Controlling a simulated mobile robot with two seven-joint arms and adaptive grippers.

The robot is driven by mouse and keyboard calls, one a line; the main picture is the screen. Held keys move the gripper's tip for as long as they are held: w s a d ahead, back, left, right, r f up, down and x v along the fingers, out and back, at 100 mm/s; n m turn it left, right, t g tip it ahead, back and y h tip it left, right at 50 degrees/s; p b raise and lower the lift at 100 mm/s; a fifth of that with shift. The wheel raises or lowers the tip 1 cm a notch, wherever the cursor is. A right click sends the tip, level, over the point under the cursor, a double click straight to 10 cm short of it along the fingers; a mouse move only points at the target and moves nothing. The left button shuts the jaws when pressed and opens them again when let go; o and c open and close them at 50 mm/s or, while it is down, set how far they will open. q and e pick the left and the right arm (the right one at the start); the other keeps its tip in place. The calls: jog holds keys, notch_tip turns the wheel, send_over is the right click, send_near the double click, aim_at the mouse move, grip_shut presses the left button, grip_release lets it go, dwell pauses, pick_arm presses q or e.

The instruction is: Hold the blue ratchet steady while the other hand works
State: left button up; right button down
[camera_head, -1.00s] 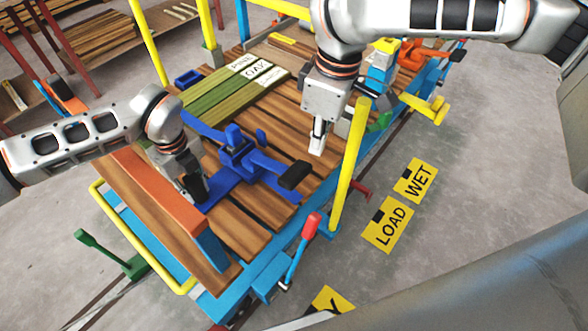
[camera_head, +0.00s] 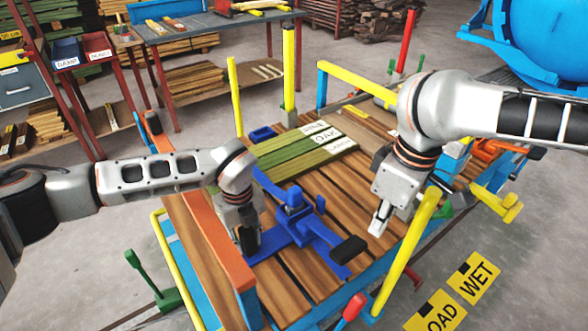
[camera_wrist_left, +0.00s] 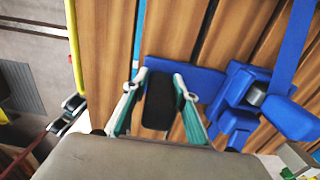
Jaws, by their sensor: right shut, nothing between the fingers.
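The blue ratchet (camera_head: 293,211) lies across the plank deck in the middle of the head view. It has a black grip (camera_head: 348,250) on its near right arm. My left gripper (camera_head: 248,240) is at the ratchet's left end. In the left wrist view, the fingers of my left gripper (camera_wrist_left: 157,82) stand on both sides of a black grip (camera_wrist_left: 158,104) at the end of the blue bar and appear closed on it. My right gripper (camera_head: 378,230) is shut and empty, pointing down above the planks, right of the ratchet and apart from it.
Green boards (camera_head: 300,150) with white labels lie behind the ratchet. An orange-topped side beam (camera_head: 217,240) runs beside my left gripper. A yellow post (camera_head: 408,250) stands close to my right gripper. A red-tipped lever (camera_head: 353,307) is at the near edge.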

pick_arm(q)
jog(key=shift+o, duration=1)
jog(key=shift+r, duration=0.15)
